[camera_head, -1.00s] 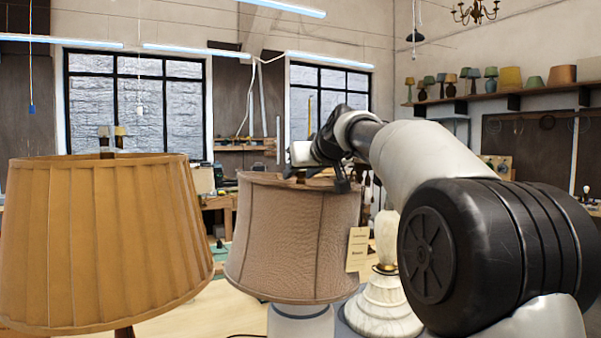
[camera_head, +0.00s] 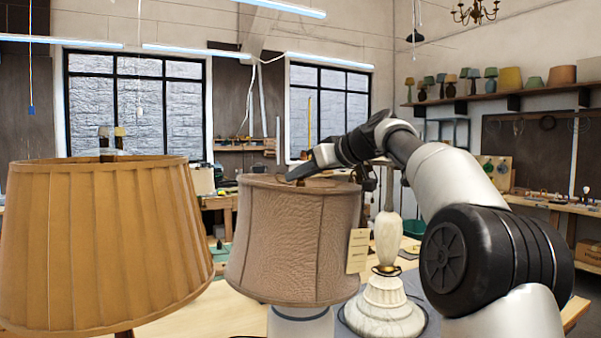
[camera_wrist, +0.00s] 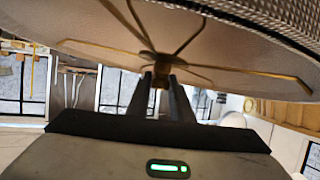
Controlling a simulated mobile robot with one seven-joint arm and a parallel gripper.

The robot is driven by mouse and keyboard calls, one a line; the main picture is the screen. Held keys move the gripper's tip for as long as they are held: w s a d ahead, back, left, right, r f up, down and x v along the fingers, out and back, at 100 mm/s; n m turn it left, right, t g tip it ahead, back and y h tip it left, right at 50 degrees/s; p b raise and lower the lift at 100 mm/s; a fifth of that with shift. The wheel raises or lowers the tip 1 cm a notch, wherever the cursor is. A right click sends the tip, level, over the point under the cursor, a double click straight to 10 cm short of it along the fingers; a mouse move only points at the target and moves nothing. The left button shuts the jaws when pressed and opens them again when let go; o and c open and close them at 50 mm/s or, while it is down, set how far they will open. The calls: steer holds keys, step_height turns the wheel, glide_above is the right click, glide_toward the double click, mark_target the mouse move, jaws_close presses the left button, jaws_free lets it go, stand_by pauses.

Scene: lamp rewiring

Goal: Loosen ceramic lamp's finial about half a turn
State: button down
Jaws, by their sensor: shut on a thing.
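The ceramic lamp, in the middle of the head view, has a taupe fabric shade (camera_head: 295,240) over a pale base (camera_head: 300,326). A paper tag (camera_head: 358,250) hangs at the shade's right side. My gripper (camera_head: 300,178) is at the top centre of this shade. In the wrist view my gripper (camera_wrist: 162,82) has its two dark fingers on either side of the small brown finial (camera_wrist: 161,76), where the shade's wire spokes meet. It is shut on the finial, which the fingers partly cover. In the head view the finial is mostly hidden.
A lamp with a pleated mustard shade (camera_head: 100,245) stands close on the left. A lamp with a pale marble-like stem (camera_head: 387,240) stands just right of the taupe shade, below my arm. Bare wooden tabletop (camera_head: 215,312) shows between the two shades.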

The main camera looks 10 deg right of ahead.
steer(key=c, duration=1.6)
jaws_free()
steer(key=shift+o, duration=0.2)
steer(key=b+v, duration=0.2)
steer(key=v, duration=1.5)
steer(key=shift+s+d, duration=0.15)
steer(key=shift+s, duration=0.05)
